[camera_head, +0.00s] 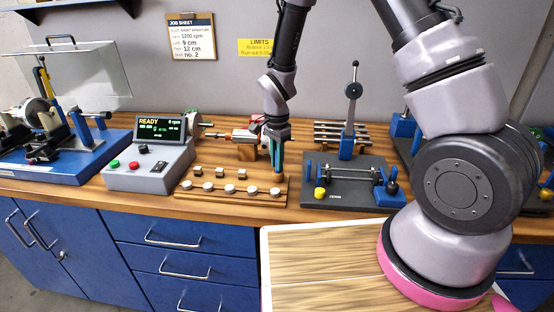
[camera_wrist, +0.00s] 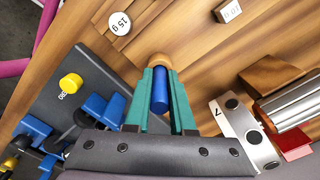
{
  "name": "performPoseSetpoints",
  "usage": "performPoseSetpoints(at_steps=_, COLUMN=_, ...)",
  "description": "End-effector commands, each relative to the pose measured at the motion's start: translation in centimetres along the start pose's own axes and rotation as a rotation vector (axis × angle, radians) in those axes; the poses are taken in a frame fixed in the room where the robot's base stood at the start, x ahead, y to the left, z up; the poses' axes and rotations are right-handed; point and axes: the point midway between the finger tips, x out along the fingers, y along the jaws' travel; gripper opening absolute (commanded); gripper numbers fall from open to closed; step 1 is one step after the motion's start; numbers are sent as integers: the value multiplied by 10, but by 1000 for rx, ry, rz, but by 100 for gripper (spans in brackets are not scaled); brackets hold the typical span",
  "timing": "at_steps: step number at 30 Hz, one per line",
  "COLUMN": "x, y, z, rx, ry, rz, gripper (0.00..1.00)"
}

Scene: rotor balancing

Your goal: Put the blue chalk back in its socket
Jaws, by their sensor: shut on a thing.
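The blue chalk (camera_wrist: 160,95) is a short blue cylinder between the green fingers of my gripper (camera_wrist: 161,78) in the wrist view. My gripper is shut on it. A round wooden socket (camera_wrist: 159,61) shows at the far end of the chalk, in line with it. Whether the chalk's end is inside the socket or just above it, I cannot tell.
White weight discs (camera_head: 231,189) and small blocks (camera_head: 219,173) sit on the board left of my gripper. A grey control box (camera_head: 150,170) stands further left. A dark fixture with a yellow knob (camera_head: 320,193) is close on the right. A rotor (camera_head: 235,135) lies behind.

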Motion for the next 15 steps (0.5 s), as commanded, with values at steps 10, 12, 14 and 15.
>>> performPoseSetpoints(at_steps=10, x=7, y=0, z=0, rx=-1, ry=1, rz=0, gripper=0)
performPoseSetpoints(at_steps=12, x=8, y=0, z=0, rx=-1, ry=1, rz=0, gripper=0)
performPoseSetpoints(at_steps=14, x=9, y=0, z=0, rx=-1, ry=1, rz=0, gripper=0)
performPoseSetpoints(at_steps=15, x=9, y=0, z=0, rx=-1, ry=1, rz=0, gripper=0)
